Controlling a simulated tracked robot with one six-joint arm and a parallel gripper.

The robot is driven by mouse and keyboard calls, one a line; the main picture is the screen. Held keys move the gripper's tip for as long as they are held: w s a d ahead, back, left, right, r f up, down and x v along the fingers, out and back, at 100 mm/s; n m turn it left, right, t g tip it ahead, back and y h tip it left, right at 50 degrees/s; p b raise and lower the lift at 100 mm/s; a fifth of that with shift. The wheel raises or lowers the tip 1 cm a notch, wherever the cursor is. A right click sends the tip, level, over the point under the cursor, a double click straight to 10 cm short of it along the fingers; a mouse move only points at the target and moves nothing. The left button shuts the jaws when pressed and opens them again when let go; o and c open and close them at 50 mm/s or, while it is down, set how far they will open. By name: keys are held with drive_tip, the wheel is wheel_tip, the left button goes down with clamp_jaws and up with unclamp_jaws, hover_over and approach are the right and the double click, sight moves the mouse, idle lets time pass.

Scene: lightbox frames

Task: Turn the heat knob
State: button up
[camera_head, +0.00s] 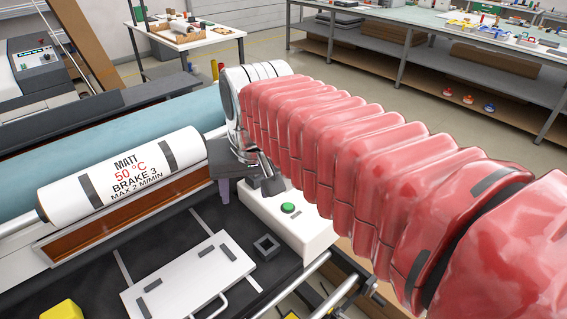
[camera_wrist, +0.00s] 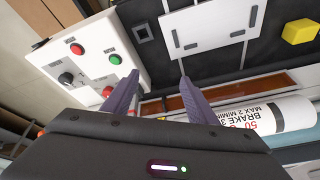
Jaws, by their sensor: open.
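A white control panel (camera_wrist: 95,65) shows at the upper left in the wrist view. It carries a black knob (camera_wrist: 66,78), a red button (camera_wrist: 77,48), a green button (camera_wrist: 115,59) and another red part (camera_wrist: 107,91). The labels are too small to read, so I cannot confirm which control is for heat. My gripper (camera_wrist: 157,76) is open and empty, its two purple fingers apart. The left finger overlaps the panel's edge in the picture; the knob lies left of both fingers. In the head view the panel box (camera_head: 305,232) is partly hidden by my arm, and only its green button (camera_head: 288,208) shows.
A white roll (camera_head: 125,178) reads "MATT 50 °C, BRAKE 3, MAX 2 M/MIN". A white plate (camera_head: 190,280), a small dark square frame (camera_head: 266,247) and a yellow block (camera_head: 62,310) lie on the dark bed. A metal rail (camera_head: 335,298) runs by the panel box.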

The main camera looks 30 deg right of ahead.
drive_tip(key=w+d+r+m+g, duration=0.2)
drive_tip(key=w+d+m, duration=0.4)
drive_tip(key=w+d, duration=0.55)
drive_tip(key=w+d+f+m+g, duration=0.2)
drive_tip(key=w+d+f+m, duration=0.2)
drive_tip(key=w+d, duration=0.3)
drive_tip(key=d+f, duration=0.1)
drive_tip(key=d, duration=0.3)
drive_tip(key=shift+w+d+m+y, duration=0.25)
drive_tip(key=shift+m+y, duration=0.05)
drive_tip(key=shift+f, duration=0.1)
wheel_tip(320, 180, down, 14)
drive_tip(key=shift+r, duration=0.2)
drive_tip(key=shift+c, duration=0.3)
